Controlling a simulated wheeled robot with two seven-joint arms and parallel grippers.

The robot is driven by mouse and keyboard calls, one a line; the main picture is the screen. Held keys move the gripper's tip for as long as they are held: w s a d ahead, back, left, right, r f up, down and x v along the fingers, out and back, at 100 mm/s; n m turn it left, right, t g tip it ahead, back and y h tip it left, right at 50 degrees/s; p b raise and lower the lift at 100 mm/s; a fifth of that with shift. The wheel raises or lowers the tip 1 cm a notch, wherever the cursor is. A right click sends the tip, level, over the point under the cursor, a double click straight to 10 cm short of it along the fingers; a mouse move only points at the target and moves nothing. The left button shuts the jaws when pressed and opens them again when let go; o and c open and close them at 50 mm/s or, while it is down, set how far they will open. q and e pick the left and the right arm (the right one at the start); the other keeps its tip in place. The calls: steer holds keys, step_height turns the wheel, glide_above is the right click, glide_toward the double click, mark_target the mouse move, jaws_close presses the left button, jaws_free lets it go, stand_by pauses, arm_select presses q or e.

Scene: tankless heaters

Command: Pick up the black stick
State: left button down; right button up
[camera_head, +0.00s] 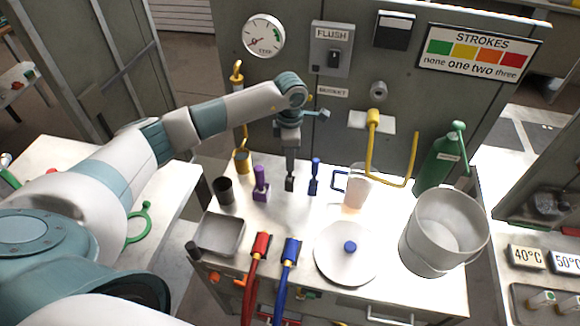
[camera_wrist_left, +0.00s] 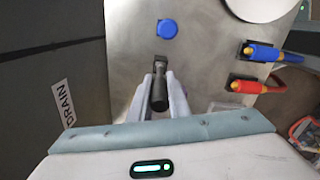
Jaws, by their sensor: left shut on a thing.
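My left gripper (camera_head: 290,172) reaches down over the white table and is shut on the black stick (camera_head: 290,185). In the left wrist view the black stick (camera_wrist_left: 159,93) stands between the two pale fingers of my left gripper (camera_wrist_left: 160,95). In the head view the fingers hide its upper part. I cannot tell whether its foot touches the table. My right gripper is in neither view.
A blue stick (camera_head: 314,177) stands close to the right of the gripper, and a purple one (camera_head: 260,184) to the left. A dark cup (camera_head: 223,190), grey tray (camera_head: 220,234), clear pitcher (camera_head: 357,187), white lid (camera_head: 344,262) and large pot (camera_head: 443,235) surround them. A grey panel (camera_head: 270,90) rises behind.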

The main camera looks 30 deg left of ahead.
arm_select(q)
step_height(320, 180, up, 13)
steer(key=b, duration=0.4)
steer(key=shift+r+b, duration=0.15)
steer(key=shift+b, duration=0.15)
steer(key=shift+r, duration=0.75)
steer(key=shift+d, duration=0.1)
